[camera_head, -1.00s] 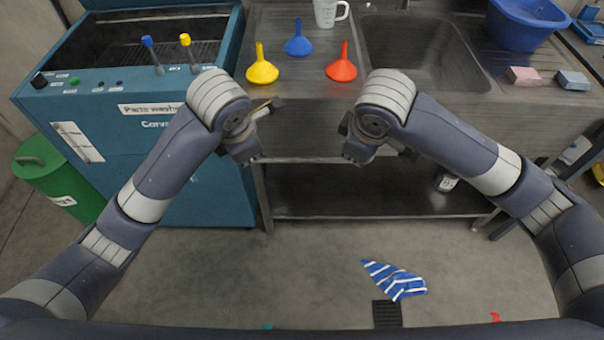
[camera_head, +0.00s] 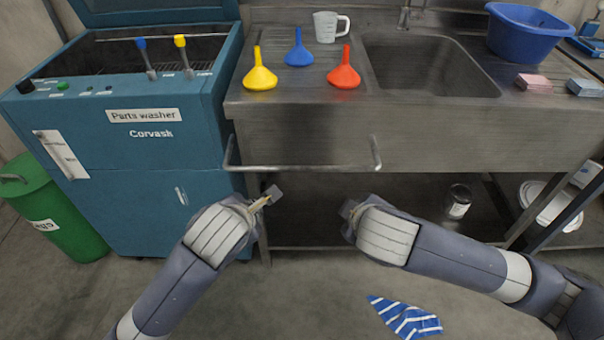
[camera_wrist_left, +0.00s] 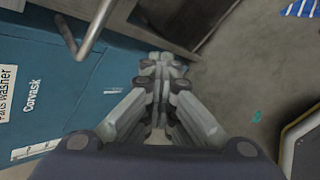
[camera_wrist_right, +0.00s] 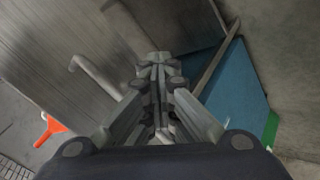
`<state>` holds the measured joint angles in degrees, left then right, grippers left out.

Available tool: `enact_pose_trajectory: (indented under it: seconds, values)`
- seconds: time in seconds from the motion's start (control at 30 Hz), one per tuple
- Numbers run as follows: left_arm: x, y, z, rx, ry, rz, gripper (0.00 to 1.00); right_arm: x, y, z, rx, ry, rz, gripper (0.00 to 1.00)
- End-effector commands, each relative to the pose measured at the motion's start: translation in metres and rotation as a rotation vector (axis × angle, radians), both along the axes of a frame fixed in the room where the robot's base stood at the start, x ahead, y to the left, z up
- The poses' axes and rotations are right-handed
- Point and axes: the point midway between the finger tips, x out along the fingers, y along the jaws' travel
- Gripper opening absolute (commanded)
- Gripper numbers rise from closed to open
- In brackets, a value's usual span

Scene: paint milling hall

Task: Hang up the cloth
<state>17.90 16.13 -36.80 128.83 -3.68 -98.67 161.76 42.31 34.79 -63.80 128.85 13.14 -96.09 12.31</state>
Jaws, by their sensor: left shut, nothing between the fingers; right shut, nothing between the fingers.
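The blue cloth with white stripes (camera_head: 405,318) lies crumpled on the floor in front of the sink bench. A corner of it shows in the left wrist view (camera_wrist_left: 301,8). A metal rail (camera_head: 305,168) runs along the front of the bench and is bare. My left gripper (camera_head: 273,193) is below the rail's left end, shut and empty. My right gripper (camera_head: 347,208) is below the rail's right end, shut and empty. Both are well above the cloth and apart from it. The wrist views show both pairs of fingers closed together.
The parts washer (camera_head: 120,150) and a green bin (camera_head: 50,215) are at left. A can (camera_head: 457,203) stands on the lower shelf.

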Motion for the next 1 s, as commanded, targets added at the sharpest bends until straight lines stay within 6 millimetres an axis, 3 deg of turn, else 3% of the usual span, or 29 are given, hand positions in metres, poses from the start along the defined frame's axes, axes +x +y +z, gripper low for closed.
enact_pose_trajectory:
  seconds: [0.1, 0.47, 0.63, 1.0]
  values:
    - [-0.0009, -0.0002, -0.0093, -0.004, -0.022, 0.003, 0.0, -0.0009, 0.0, -0.0096, 0.003, -0.022, -0.003, 0.0]
    - [-0.0008, -0.0002, -0.0099, -0.005, -0.034, 0.004, 0.0, -0.0008, -0.0001, -0.0102, 0.004, -0.033, -0.004, 0.0]
    - [-0.0008, -0.0002, -0.01, -0.005, -0.033, 0.005, 0.33, -0.0008, -0.0001, -0.0102, 0.004, -0.033, -0.005, 0.33]
    - [-0.0008, -0.0001, -0.0102, -0.005, -0.032, 0.004, 0.33, -0.0007, -0.0001, -0.0102, 0.004, -0.033, -0.005, 0.33]
